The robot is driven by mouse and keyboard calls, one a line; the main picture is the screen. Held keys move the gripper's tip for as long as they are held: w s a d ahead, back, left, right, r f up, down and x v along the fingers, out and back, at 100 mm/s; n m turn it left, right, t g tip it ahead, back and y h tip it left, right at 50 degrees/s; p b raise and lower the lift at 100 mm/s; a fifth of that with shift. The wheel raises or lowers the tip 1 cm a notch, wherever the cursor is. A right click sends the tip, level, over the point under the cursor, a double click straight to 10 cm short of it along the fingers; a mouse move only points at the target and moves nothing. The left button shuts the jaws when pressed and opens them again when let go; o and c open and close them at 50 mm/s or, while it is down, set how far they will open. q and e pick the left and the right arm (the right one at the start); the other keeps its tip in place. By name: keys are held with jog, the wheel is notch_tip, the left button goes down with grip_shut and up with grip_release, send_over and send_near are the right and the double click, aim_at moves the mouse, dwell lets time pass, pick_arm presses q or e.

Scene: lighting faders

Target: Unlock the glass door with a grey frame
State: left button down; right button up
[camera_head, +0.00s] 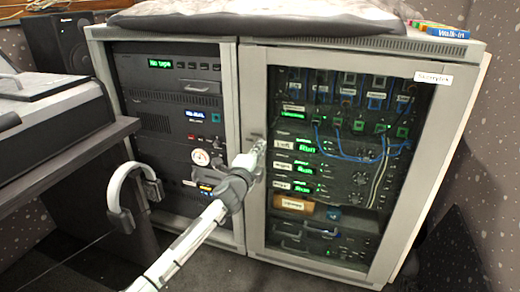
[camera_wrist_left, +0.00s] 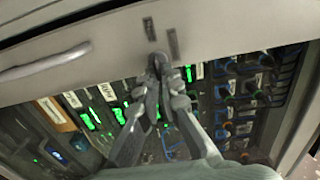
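The glass door with a grey frame (camera_head: 254,95) is closed on the right side of the cabinet. My left gripper (camera_head: 257,147) is at the left upright of its frame, about halfway up. In the left wrist view, the fingers (camera_wrist_left: 167,76) come together at a small dark round lock piece (camera_wrist_left: 158,61) on the grey frame (camera_wrist_left: 110,55). They appear shut on it, and the tips cover part of it. Two short marks or slots sit on the frame just above the lock piece. A grey bar handle (camera_wrist_left: 45,62) is to the left in that view. My right gripper is not in view.
Lit rack units and blue cables (camera_head: 345,145) show behind the glass. A left cabinet bay (camera_head: 237,90) with black equipment stands beside the door. Headphones (camera_head: 131,195) hang at the desk on the left. A dark padded cover (camera_head: 260,18) lies on top.

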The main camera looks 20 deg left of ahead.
pick_arm(q)
jog(key=c, duration=1.7)
grip_release()
jog(key=s, duration=1.2)
jog(key=shift+a, duration=0.25)
jog(key=shift+s+f, duration=0.1)
